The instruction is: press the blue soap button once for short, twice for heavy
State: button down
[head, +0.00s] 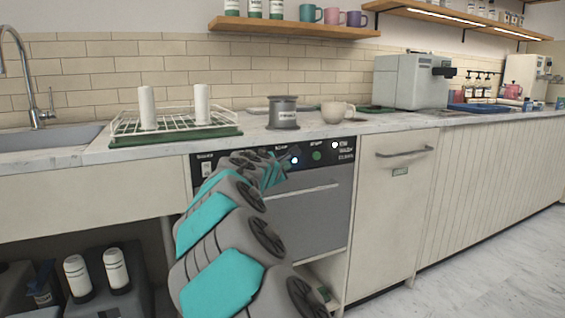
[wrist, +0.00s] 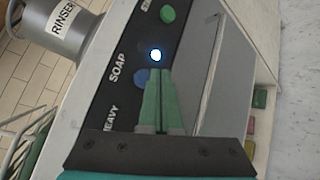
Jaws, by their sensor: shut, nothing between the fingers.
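The dishwasher's black control panel (head: 345,154) sits under the counter in the head view. In the wrist view the round blue soap button (wrist: 140,77) lies beside the SOAP label (wrist: 118,67), with the HEAVY label (wrist: 111,118) further down the panel. My gripper (wrist: 157,72) is shut and empty, its green fingers over the panel. The fingertips are right next to the blue button and cover part of its edge; I cannot tell whether they touch it. A lit bluish-white light (wrist: 155,55) shows just past the tips. In the head view my gripper (head: 277,172) hides the blue button.
A green button (wrist: 168,14) sits further along the panel. The dishwasher door handle (wrist: 207,72) runs beside my fingers. On the counter stand a grey rinse container (head: 283,113), a cream cup (head: 334,112) and a dish rack (head: 175,121).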

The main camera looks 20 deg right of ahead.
jog(key=s, duration=0.4)
jog(key=shift+s, duration=0.3)
jog(key=shift+w, duration=0.1)
dwell(2.3)
